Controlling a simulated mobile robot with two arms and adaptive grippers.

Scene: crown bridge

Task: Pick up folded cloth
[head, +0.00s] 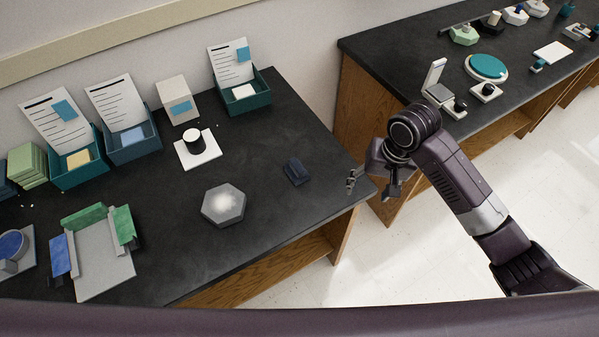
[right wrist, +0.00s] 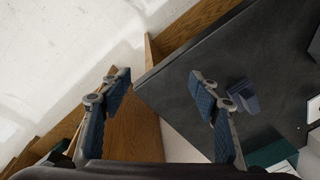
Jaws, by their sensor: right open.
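The folded cloth, a small dark blue folded piece (head: 297,171), lies near the right edge of the left black bench top. In the right wrist view the cloth (right wrist: 243,97) lies just right of the right-hand finger, partly behind it. My right gripper (head: 372,186) is open and empty, just right of the bench corner and to the right of the cloth, apart from it. Its two fingers also show wide apart in the right wrist view (right wrist: 158,90), with the bench edge and wooden side between them. My left gripper is not in view.
A grey hexagonal block (head: 223,205) lies left of the cloth. A white pad with a black-sided cup (head: 193,141) and a teal box (head: 243,99) stand farther back. The black bench top (head: 270,127) is clear around the cloth. A second bench (head: 394,53) stands at right.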

